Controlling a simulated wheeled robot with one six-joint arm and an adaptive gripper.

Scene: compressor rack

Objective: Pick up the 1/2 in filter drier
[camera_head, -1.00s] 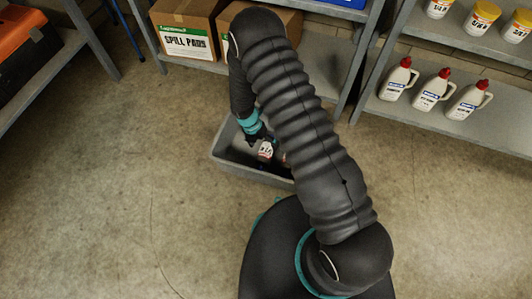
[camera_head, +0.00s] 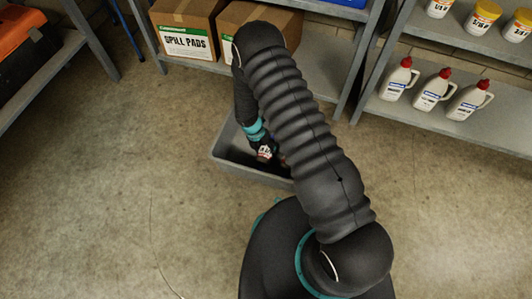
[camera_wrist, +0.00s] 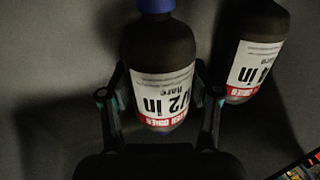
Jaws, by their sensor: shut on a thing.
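The 1/2 in filter drier (camera_wrist: 163,62) is a dark bottle-like cylinder with a blue cap end and a white and red label reading "1/2 in flare". My gripper (camera_wrist: 160,98) has a finger on each side of it, shut on its labelled body. In the head view my gripper (camera_head: 262,141) is inside the grey bin (camera_head: 226,163), by the drier's label (camera_head: 265,153). My arm hides part of the bin.
A second dark drier (camera_wrist: 252,45), its label partly readable as "4 in", lies close to the right. A colourful printed item (camera_wrist: 298,168) shows at the wrist view's lower right. A shelf with boxes (camera_head: 187,42) stands behind the bin. Floor at left is clear.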

